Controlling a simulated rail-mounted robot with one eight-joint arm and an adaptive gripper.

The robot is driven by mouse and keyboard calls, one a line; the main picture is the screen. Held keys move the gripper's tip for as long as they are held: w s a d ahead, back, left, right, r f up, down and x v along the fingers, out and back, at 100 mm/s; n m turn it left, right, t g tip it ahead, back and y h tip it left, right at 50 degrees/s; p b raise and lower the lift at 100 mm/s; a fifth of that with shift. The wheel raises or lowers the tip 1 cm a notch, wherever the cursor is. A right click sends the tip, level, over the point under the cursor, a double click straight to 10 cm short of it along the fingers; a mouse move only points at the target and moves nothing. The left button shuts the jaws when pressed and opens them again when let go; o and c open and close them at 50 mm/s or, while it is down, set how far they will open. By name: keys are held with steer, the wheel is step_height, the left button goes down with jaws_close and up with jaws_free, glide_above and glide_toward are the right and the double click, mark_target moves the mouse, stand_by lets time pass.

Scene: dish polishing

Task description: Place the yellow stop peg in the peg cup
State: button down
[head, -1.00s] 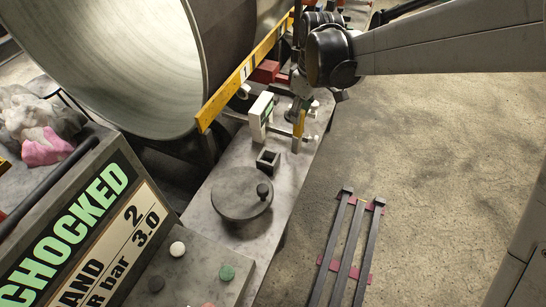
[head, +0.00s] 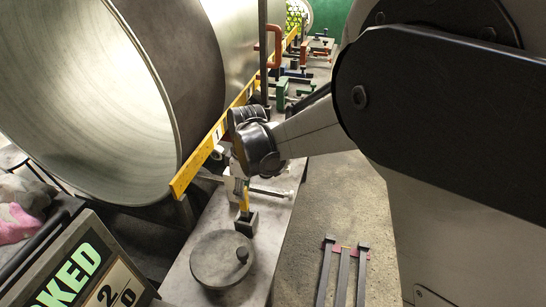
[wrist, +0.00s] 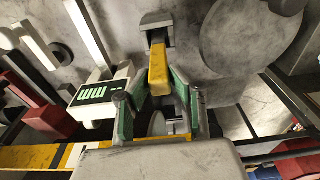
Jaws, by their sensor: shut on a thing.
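The yellow stop peg (head: 244,201) is upright, with its lower end at the mouth of the dark square peg cup (head: 247,224) on the grey bench. In the wrist view the yellow peg (wrist: 158,66) is between the green-edged fingers of my gripper (wrist: 159,84), which is shut on it. The peg cup (wrist: 157,22) shows just beyond the peg's far end. I cannot tell how far the peg's end is inside the cup. In the head view my wrist hides most of the fingers.
A round grey disc with a black knob (head: 222,259) lies in front of the cup. A white gauge with a display (wrist: 98,97) stands close beside my fingers. A yellow rail (head: 199,166) and a large metal drum (head: 90,95) are to the left.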

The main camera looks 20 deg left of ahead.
steer(key=shift+f, duration=0.55)
steer(key=c, duration=1.5)
jaws_free()
steer(key=shift+c, duration=0.2)
step_height(320, 180, up, 12)
steer(key=d, duration=0.1)
steer(key=shift+d+b, duration=0.2)
steer(key=shift+b, duration=0.15)
steer(key=shift+d, duration=0.1)
